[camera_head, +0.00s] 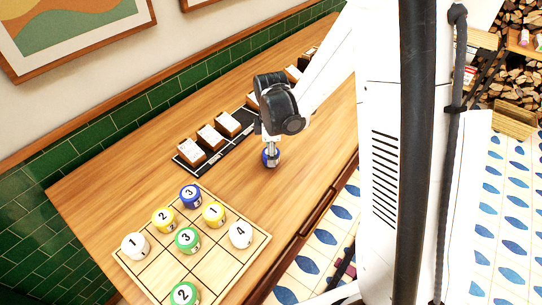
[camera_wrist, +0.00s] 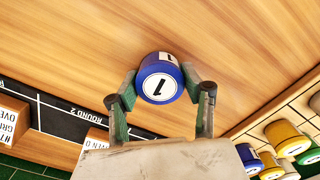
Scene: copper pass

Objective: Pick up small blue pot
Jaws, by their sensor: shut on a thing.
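A small blue pot (camera_wrist: 155,65) with a white lid marked 1 sits between the fingers of my gripper (camera_wrist: 160,95) in the wrist view. My gripper is shut on it. In the head view the blue pot (camera_head: 271,161) shows under my gripper (camera_head: 271,147), over the wooden counter to the right of the black strip. I cannot tell whether the pot touches the counter. Another blue pot (camera_head: 190,195), marked 3, stands on the gridded wooden board (camera_head: 150,277).
The board also holds white pots (camera_head: 136,245), yellow pots (camera_head: 164,219) and green pots (camera_head: 187,240). A black strip (camera_head: 200,168) with several wooden blocks (camera_head: 211,136) runs along the green tiled wall. The counter (camera_head: 105,190) is bare left of the strip.

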